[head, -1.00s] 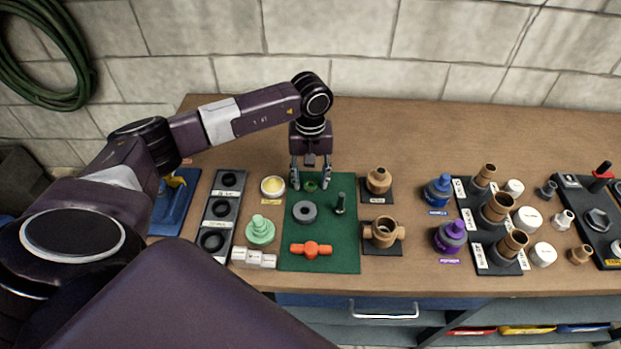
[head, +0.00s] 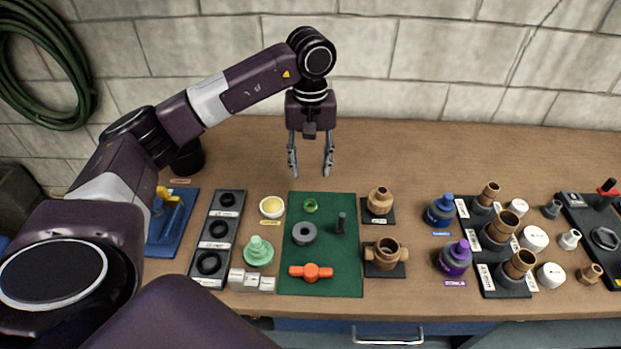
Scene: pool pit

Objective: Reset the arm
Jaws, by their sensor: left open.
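My left gripper (head: 311,172) is open and empty. It hangs pointing down, raised above the back part of the workbench (head: 440,160), behind the green mat (head: 325,278). On the mat lie a small green ring (head: 310,205), a grey ring (head: 304,233), a dark upright peg (head: 341,223) and an orange valve handle (head: 311,271). The gripper touches none of them. My right gripper is not in view.
Left of the mat are a black tray with rings (head: 214,245), a yellow-filled cup (head: 271,207) and a green stepped piece (head: 259,251). Brown fittings (head: 380,200), blue (head: 442,208) and purple (head: 456,255) bottles stand to the right.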

